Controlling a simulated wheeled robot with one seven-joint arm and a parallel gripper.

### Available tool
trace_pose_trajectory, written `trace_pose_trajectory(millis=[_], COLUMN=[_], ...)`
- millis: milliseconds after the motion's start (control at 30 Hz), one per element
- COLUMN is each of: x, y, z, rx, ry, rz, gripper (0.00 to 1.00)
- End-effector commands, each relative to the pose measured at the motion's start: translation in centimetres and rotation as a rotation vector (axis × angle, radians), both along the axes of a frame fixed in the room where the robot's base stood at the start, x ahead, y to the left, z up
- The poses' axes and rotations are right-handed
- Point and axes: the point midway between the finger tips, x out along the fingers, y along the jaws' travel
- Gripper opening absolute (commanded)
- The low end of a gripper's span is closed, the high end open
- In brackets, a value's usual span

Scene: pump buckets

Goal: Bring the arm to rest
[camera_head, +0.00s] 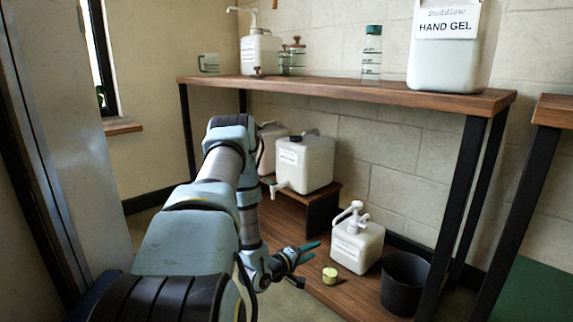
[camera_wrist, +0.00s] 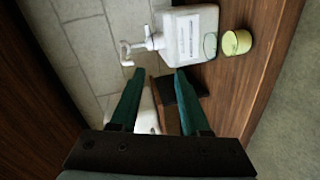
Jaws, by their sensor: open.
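My arm (camera_head: 225,170) reaches forward from the lower left and bends down in front of the shelf unit. My gripper (camera_head: 317,247) is at the height of the lower shelf, to the left of a white pump container (camera_head: 357,245). In the wrist view my gripper (camera_wrist: 155,72) shows two green fingers spread apart with nothing held between them. The white pump container (camera_wrist: 190,35) stands beyond the fingertips there, beside a small yellow-green lidded jar (camera_wrist: 236,42). The jar also shows near the gripper in the head view (camera_head: 329,275).
A dark bucket (camera_head: 404,284) stands right of the pump container. A white container with a spout (camera_head: 305,163) sits on a small riser behind the arm. A black shelf leg (camera_head: 450,215) stands at right.

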Motion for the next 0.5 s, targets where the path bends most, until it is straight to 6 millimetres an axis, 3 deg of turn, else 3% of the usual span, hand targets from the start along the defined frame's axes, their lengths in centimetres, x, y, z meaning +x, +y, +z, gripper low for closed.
trace_pose_trajectory(millis=[267, 400, 500], x=[2.0, 2.2, 1.2], y=[2.0, 4.6, 6.7], z=[4.2, 7.8, 10.6], rx=[0.334, 0.587, 0.761], ry=[-0.015, 0.001, 0.036], rz=[-0.002, -0.007, -0.023], gripper=[0.46, 0.46, 0.46])
